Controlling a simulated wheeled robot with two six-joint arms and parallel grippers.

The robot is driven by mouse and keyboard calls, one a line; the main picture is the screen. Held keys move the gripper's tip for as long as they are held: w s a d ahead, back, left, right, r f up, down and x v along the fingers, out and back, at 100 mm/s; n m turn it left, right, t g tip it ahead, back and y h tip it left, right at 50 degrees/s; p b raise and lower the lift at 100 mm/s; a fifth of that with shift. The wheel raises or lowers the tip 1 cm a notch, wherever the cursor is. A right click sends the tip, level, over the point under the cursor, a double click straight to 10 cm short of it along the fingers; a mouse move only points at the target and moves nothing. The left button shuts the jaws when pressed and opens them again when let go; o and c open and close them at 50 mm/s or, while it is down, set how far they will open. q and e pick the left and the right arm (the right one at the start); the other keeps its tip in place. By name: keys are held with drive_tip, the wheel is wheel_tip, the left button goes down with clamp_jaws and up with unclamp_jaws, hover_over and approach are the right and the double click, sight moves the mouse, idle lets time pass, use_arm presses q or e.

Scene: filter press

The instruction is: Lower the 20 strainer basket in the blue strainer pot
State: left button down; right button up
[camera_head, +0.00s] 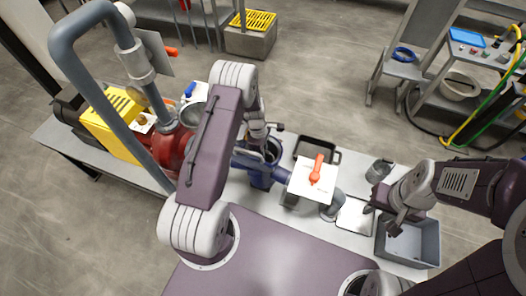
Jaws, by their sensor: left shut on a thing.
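The blue strainer pot (262,180) stands on the bench in the middle of the camera_head view, joined to a blue pipe on its right. My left gripper (264,146) points down at the pot's open top and is shut on the strainer basket (272,152). The basket is small here and mostly hidden by the gripper and the pot's rim, so its depth in the pot and any number on it cannot be read. My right gripper (387,212) is empty, its fingers apart, above the left side of a grey bin (420,243).
A red pump (172,150) and yellow guard (110,128) stand left of the pot. An orange-handled valve with a white plate (312,182) stands to its right. A black tray (318,149), a grey metal cup (379,170) and a shallow metal tray (355,215) lie further right.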

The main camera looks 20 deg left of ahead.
idle(0.3)
use_arm(q)
drive_tip(key=c, duration=1.3)
unclamp_jaws()
drive_tip(key=shift+r, duration=0.1)
wheel_tip(320, 180, up, 10)
drive_tip(key=p, duration=0.8)
